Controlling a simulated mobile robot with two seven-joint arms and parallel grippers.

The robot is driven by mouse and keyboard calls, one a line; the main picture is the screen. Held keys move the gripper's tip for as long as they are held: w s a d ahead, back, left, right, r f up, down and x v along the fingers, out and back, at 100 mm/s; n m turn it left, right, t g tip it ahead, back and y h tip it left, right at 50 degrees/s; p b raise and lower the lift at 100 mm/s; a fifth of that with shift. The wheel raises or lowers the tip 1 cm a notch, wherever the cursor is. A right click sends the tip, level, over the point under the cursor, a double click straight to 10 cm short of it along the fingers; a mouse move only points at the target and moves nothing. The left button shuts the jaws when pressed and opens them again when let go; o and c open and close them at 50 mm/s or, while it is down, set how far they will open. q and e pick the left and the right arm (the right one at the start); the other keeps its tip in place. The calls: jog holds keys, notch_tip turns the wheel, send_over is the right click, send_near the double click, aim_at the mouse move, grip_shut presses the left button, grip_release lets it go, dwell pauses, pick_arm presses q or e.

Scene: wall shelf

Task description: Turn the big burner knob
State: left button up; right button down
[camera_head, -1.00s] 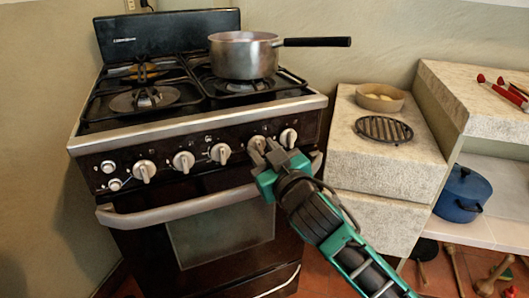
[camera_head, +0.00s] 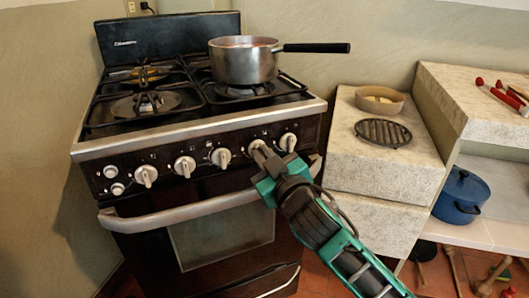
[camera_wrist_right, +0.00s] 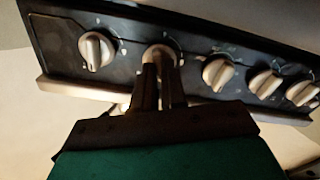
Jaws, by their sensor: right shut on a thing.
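The stove's dark front panel (camera_head: 205,150) carries a row of pale knobs. My right gripper (camera_head: 263,157) is at the second knob from the right (camera_head: 256,145), with its fingers shut on it. In the right wrist view the fingers (camera_wrist_right: 163,72) meet the same knob (camera_wrist_right: 160,50) and hide its lower part. A free knob (camera_head: 288,142) sits just right of the gripper and another (camera_head: 221,157) sits to its left. The frames do not label which knob is the big burner's. My left gripper is not in view.
The oven handle (camera_head: 190,209) runs below the panel. Stone blocks (camera_head: 385,150) stand to the right, with a round grill (camera_head: 383,132) and a bowl (camera_head: 379,99). A blue pot (camera_head: 461,195) is farther right.

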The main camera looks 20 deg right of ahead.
jog(key=shift+r+n+p, duration=0.2)
jog(key=shift+n+p, duration=0.55)
jog(key=shift+n, duration=0.05)
jog(key=n+p, duration=0.3)
jog(key=shift+a+n, duration=0.1)
jog(key=shift+n, duration=0.3)
jog(key=n+p, duration=0.1)
jog(key=n, duration=0.2)
jog(key=n+p, duration=0.1)
jog(key=n, duration=0.1)
jog(key=shift+f+p, duration=0.25)
jog(key=shift+p, duration=0.1)
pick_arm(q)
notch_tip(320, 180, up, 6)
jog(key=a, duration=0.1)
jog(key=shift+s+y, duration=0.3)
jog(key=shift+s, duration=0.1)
pick_arm(e)
jog(key=shift+n, duration=0.6)
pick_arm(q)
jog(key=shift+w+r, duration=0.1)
pick_arm(e)
jog(key=shift+f, duration=0.1)
jog(key=c, duration=1.2)
grip_release()
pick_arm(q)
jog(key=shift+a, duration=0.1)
